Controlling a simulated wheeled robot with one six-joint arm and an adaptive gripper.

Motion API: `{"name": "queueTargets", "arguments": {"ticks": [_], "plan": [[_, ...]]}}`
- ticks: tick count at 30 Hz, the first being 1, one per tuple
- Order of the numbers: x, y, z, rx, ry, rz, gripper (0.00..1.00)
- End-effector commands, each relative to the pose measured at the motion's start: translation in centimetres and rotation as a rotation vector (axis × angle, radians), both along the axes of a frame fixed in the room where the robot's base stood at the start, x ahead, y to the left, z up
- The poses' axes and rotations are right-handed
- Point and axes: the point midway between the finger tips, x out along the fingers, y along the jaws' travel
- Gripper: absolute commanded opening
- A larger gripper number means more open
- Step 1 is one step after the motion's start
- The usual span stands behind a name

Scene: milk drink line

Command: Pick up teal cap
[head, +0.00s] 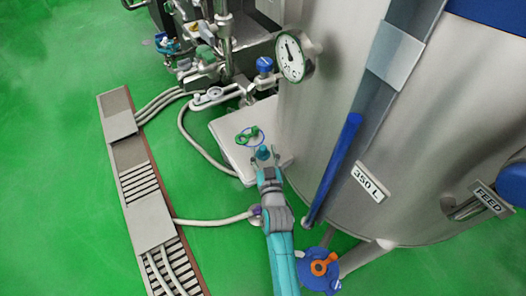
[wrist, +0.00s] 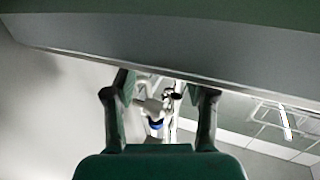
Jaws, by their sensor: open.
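A small teal piece (head: 262,152), which looks like the teal cap, shows at the tip of my gripper in the head view, over the pale platform (head: 228,128). My gripper (head: 264,160) reaches over the platform's near edge, its fingers close around or beside the teal piece. I cannot tell whether they touch it. In the wrist view the two fingers of my gripper (wrist: 160,92) stand apart. No teal cap can be made out between them there.
A green ring-shaped part (head: 249,135) lies just beyond my gripper. The big steel tank (head: 330,130) stands close on the right, with a dial gauge (head: 291,57). Piping with a blue knob (head: 264,65) is behind. A hose (head: 205,152) runs left of the platform.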

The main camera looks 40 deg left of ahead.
Motion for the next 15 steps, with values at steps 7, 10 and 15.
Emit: {"name": "queueTargets", "arguments": {"ticks": [7, 10, 15], "plan": [[1.6, 1.6, 0.0, 0.000, 0.001, 0.000, 0.55], [1.7, 1.6, 0.0, 0.000, 0.001, 0.000, 0.55], [1.6, 1.6, 0.0, 0.000, 0.000, 0.000, 0.48]]}}
